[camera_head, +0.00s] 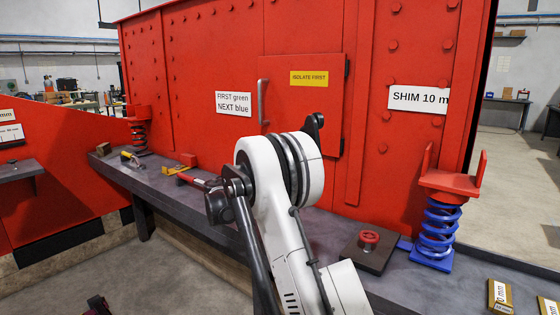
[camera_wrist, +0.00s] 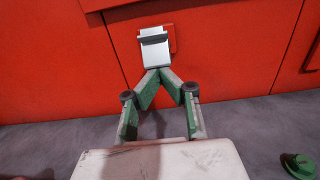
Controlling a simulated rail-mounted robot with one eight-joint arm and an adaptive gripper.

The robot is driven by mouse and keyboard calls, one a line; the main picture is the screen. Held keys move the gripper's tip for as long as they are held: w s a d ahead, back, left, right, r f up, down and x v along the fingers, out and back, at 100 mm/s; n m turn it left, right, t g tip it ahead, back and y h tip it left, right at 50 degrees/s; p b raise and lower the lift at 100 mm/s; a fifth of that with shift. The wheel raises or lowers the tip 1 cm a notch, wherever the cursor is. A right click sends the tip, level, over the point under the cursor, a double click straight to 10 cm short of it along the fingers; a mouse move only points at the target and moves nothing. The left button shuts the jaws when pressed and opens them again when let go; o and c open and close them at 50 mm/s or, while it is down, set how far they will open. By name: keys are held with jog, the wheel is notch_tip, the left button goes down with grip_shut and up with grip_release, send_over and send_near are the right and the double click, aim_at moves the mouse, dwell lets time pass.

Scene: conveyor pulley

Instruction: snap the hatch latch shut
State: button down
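The red hatch (camera_head: 325,100) with a yellow "ISOLATE FIRST" label is set in the red housing in the head view. It looks flush with the wall, and a grey bar handle (camera_head: 262,101) is at its left. In the wrist view a shiny metal latch plate (camera_wrist: 155,51) with a dark cross band sits against a small red block (camera_wrist: 172,38) on a red panel. My gripper (camera_wrist: 160,70) has its green-grey fingers brought together at the tips, just below the plate's lower edge. I cannot tell whether they touch it. My arm hides the gripper and latch in the head view.
A long grey shelf (camera_head: 150,180) runs below the housing. A green rounded thing (camera_wrist: 299,164) is at lower right in the wrist view.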

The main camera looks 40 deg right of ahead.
jog(key=shift+r, duration=0.2)
dwell(0.3)
jog(key=shift+r+p, duration=0.4)
jog(key=shift+r, duration=0.65)
jog(key=shift+f, duration=0.15)
jog(key=v, duration=0.7)
jog(key=shift+f, duration=0.25)
dwell(0.6)
